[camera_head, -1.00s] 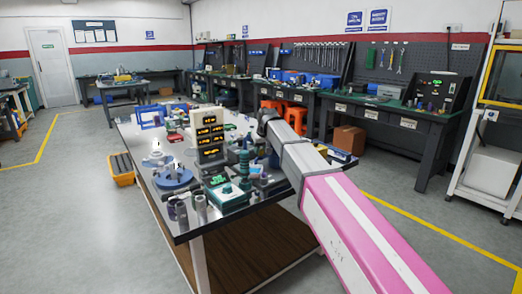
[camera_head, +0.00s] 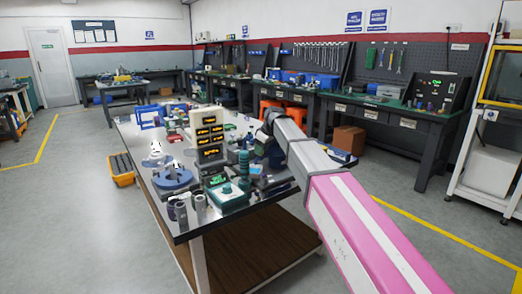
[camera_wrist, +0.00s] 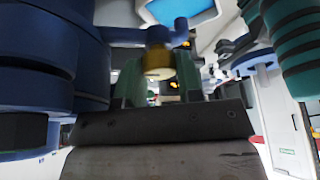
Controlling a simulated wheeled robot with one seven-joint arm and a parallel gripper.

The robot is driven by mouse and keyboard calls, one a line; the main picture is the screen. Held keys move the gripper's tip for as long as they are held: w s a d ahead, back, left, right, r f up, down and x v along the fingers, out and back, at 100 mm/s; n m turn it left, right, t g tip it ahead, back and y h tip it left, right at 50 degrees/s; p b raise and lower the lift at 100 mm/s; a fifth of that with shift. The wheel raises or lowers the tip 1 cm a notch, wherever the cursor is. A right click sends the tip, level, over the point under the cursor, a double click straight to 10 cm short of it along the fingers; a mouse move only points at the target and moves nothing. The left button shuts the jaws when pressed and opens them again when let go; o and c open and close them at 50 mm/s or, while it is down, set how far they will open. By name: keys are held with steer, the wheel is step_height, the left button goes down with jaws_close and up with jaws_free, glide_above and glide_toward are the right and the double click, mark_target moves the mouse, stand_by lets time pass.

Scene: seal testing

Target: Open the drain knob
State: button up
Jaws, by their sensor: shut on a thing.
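In the wrist view, my gripper (camera_wrist: 158,92) has its two green-grey fingers on either side of a small brass-coloured collar (camera_wrist: 157,64). A blue lever-like piece (camera_wrist: 160,36) sits right above the collar; this appears to be the drain knob. The gripper is shut on it, but the exact contact is blurred and partly hidden. In the head view my arm reaches over the back right of the metal-topped table (camera_head: 190,232); its fingers and the knob cannot be made out there.
A large dark-blue cylinder (camera_wrist: 38,60) stands close on the left in the wrist view, and a ribbed teal part (camera_wrist: 295,45) close on the right. In the head view, stacked displays (camera_head: 210,140), a teal device (camera_head: 228,190) and a blue round fixture (camera_head: 173,180) crowd the table.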

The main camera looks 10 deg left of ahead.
stand_by(0.3)
steer(key=o, duration=0.9)
steer(key=v, duration=1)
steer(key=shift+d+r, duration=0.2)
steer(key=shift+r, duration=0.15)
